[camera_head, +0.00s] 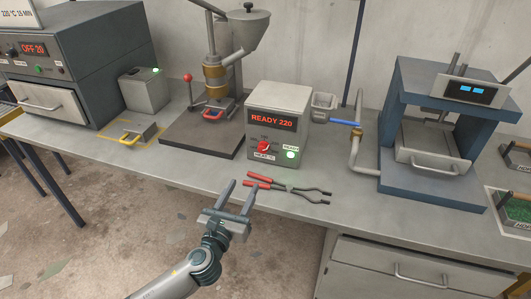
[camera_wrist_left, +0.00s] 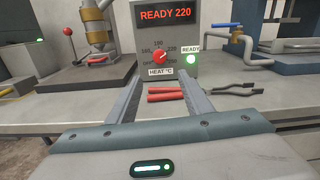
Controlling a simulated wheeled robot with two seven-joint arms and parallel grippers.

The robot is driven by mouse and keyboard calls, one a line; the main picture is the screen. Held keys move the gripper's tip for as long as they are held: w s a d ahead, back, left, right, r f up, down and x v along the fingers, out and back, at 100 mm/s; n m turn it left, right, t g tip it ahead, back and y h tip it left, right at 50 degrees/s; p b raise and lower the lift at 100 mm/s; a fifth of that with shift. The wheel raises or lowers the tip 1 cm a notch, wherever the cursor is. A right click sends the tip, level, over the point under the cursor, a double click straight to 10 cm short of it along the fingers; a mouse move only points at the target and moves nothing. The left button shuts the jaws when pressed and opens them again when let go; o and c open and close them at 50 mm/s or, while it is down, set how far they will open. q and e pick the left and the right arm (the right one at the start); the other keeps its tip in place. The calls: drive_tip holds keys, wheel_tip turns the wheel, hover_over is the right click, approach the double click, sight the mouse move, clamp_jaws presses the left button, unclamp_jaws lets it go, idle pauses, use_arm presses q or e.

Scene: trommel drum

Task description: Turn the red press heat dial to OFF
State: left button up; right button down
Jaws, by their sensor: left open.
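The red press heat dial (camera_head: 264,146) is on the front of a light grey control box (camera_head: 292,97) on the bench. The box's display reads READY 220, and a green READY light (camera_head: 291,155) glows right of the dial. In the left wrist view the dial (camera_wrist_left: 160,57) has a scale with OFF at its lower left and several numbers around it; its pointer appears turned toward the right, near 220. My left gripper (camera_head: 240,187) is open and empty, in front of the bench edge, below and apart from the dial. My right gripper is not in view.
Red-handled tongs (camera_head: 290,188) lie on the bench just in front of the box. A press with a red-knobbed lever (camera_head: 188,78) stands left of the box. A pipe with a blue-handled valve (camera_head: 346,123) and a blue-framed press (camera_head: 430,188) stand to the right.

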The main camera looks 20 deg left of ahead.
use_arm(q)
drive_tip(key=shift+a+f, duration=0.1)
drive_tip(key=shift+a, duration=0.05)
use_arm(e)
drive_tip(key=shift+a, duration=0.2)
use_arm(q)
drive_tip(key=shift+w, duration=0.1)
drive_tip(key=p, duration=0.2)
approach(262, 150)
drive_tip(key=shift+w, duration=1.1)
drive_tip(key=w, duration=0.5)
drive_tip(key=shift+w, duration=0.75)
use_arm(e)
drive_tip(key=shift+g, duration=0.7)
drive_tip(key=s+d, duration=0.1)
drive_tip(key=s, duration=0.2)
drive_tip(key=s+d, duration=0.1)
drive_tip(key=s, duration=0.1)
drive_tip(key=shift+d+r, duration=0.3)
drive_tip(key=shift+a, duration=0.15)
use_arm(q)
drive_tip(key=c, duration=1.1)
